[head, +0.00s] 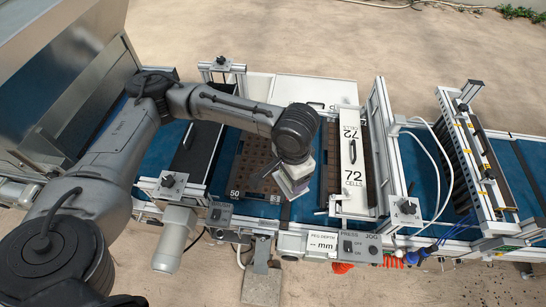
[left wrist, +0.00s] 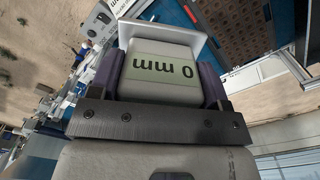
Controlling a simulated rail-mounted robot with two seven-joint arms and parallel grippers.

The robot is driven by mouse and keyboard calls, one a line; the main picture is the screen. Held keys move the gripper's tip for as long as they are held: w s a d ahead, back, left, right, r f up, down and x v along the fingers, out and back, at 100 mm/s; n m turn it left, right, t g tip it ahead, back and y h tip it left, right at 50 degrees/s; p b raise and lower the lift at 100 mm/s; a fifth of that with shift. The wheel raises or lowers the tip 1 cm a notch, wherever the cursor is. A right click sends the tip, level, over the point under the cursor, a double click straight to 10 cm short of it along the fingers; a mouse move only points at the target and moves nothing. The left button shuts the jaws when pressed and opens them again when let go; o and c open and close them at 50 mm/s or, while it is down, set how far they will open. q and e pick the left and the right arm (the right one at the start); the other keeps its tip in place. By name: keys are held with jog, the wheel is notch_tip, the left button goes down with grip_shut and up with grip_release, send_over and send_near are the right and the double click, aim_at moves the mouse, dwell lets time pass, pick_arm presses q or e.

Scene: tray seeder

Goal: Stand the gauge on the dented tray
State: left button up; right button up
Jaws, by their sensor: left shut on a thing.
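My left gripper (head: 283,175) is shut on the gauge (left wrist: 163,72), a pale block whose green display reads 0 mm, upside down in the left wrist view. In the head view, the gauge (head: 296,188) hangs just right of a brown celled tray (head: 243,180) on the blue belt, over the gap before the 72-cell plate. The gauge's foot is hidden, and I cannot tell its height above the belt. A brown tray also shows at the upper right of the left wrist view (left wrist: 248,28). No dent is clear on it. My right gripper is not in view.
A white plate marked 72 CELLS (head: 353,155) stands right of the gauge, beside a metal frame (head: 384,135). Another frame with yellow strips (head: 470,150) stands farther right. The blue belt (head: 425,180) is bare between the frames.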

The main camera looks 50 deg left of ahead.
aim_at(281, 179)
pick_arm(q)
jog(key=a+f+m+b, duration=0.4)
jog(key=a+f+b, duration=0.7)
jog(key=f, duration=0.6)
jog(key=a+f+m+b, duration=0.3)
jog(key=a+f+b, duration=0.75)
jog(key=f, duration=0.55)
jog(key=shift+m, duration=0.3)
jog(key=w+a+f, duration=0.2)
jog(key=w+a, duration=0.1)
jog(key=w+a+f, duration=0.2)
jog(key=a+f, duration=0.1)
jog(key=w+a+f, duration=0.2)
jog(key=w+a, duration=0.1)
jog(key=shift+w+a+f+b, duration=0.2)
jog(key=shift+w+a+b, duration=0.1)
jog(key=shift+a, duration=0.05)
jog(key=shift+f, duration=2)
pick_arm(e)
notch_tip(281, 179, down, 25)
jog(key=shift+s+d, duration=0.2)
pick_arm(q)
jog(key=shift+f, duration=0.1)
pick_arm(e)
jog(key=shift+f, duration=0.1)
pick_arm(q)
jog(key=o, duration=1)
jog(key=shift+f+b, duration=0.1)
jog(key=shift+b, duration=0.2)
